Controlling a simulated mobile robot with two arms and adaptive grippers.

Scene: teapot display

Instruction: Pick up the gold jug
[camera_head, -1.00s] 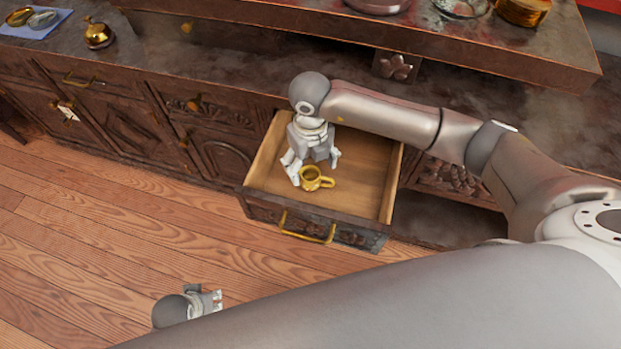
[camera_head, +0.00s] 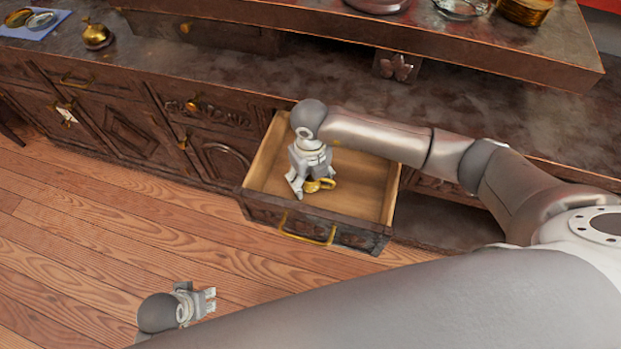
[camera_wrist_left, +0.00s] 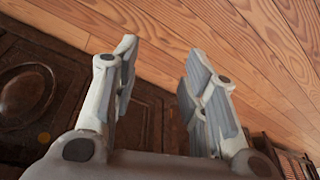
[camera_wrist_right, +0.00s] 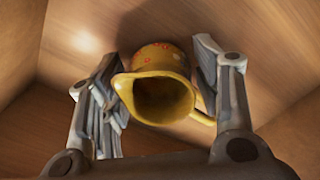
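The gold jug (camera_head: 322,185) stands inside the open wooden drawer (camera_head: 370,190), partly hidden by my right gripper (camera_head: 311,186). In the right wrist view the jug (camera_wrist_right: 153,62) lies between the two fingers, its open mouth facing the camera and its handle toward the lower right. The right gripper's fingers are spread on either side of it. A gap shows at the right finger; the left finger is close to the rim, and I cannot tell whether it touches. My left gripper (camera_head: 208,302) is open and empty above the floor; its spread fingers also show in the left wrist view (camera_wrist_left: 160,60).
The cabinet top (camera_head: 215,75) holds a gold pot (camera_head: 97,36) and a blue cloth (camera_head: 35,28) at the left. The wood floor (camera_head: 95,250) is clear.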

